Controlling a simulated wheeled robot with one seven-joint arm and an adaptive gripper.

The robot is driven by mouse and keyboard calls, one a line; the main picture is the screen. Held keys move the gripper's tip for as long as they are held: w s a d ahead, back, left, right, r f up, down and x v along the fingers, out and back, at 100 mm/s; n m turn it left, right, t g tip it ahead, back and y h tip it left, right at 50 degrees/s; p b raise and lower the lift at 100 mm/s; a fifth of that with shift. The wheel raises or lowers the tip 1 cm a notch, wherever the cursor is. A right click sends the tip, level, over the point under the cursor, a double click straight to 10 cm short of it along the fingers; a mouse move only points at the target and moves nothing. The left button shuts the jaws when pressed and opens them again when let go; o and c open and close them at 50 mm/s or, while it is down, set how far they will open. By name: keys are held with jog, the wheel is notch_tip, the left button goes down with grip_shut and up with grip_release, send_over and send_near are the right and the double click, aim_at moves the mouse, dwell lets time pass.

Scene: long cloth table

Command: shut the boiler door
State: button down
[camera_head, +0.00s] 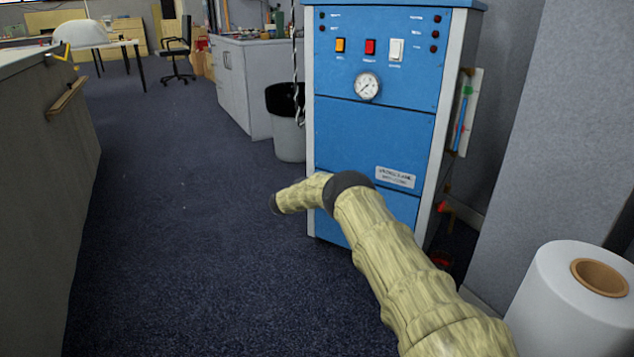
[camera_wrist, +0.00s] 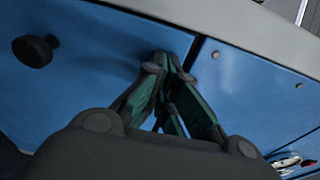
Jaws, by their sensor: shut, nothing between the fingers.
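The boiler (camera_head: 375,135) is a tall blue cabinet with grey edges, standing right of centre in the head view. Its lower blue panel (camera_head: 402,208) is partly hidden by my arm and looks about flush there. In the wrist view a blue panel with a round black knob, the boiler door (camera_wrist: 90,62), lies on the left. A narrow dark seam parts it from a screwed blue panel (camera_wrist: 250,80). I cannot tell whether the door is fully closed. My gripper (camera_wrist: 172,60) is shut and empty, its fingertips close to the seam; contact is unclear. The head view hides it.
A paper roll (camera_head: 575,300) stands at the near right, beside a grey wall (camera_head: 555,110). A bin (camera_head: 288,130) and a grey cabinet (camera_head: 240,85) are left of the boiler. A counter (camera_head: 45,150) is at far left. The dark carpet (camera_head: 185,200) between is clear.

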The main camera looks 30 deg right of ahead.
jog(key=w+a+p, duration=0.2)
jog(key=a+p, duration=0.3)
jog(key=a, duration=0.8)
dwell(0.4)
